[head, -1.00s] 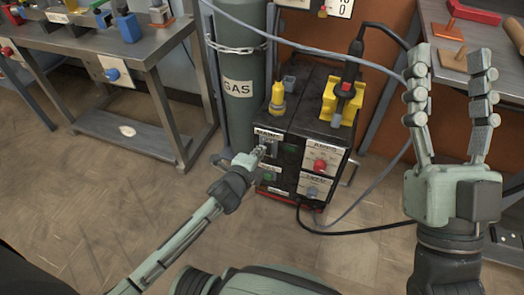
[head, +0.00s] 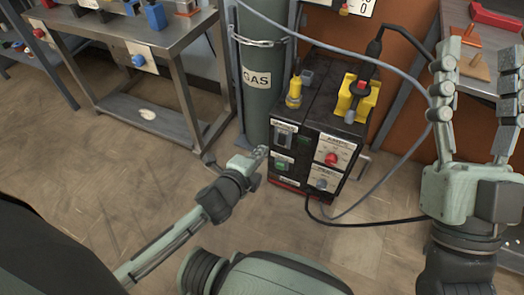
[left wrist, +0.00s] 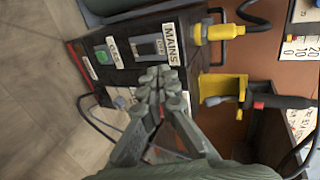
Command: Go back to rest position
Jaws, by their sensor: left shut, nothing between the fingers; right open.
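My left gripper (head: 258,153) is shut and empty in the head view, in front of and to the left of the black welding machine (head: 310,150). There is a small gap between its fingertips and the machine's front panel. In the left wrist view the shut fingers (left wrist: 160,88) point toward the machine's panel, below the MAINS label (left wrist: 172,42). My right gripper (head: 482,90) is open and empty at the right of the head view, fingers pointing up and spread apart.
A grey gas cylinder (head: 266,85) with a chain stands left of the machine. A metal workbench (head: 165,45) is at the upper left, another table at the upper right. A black cable (head: 375,221) and a grey hose run by the machine. Open floor (head: 110,170) lies left.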

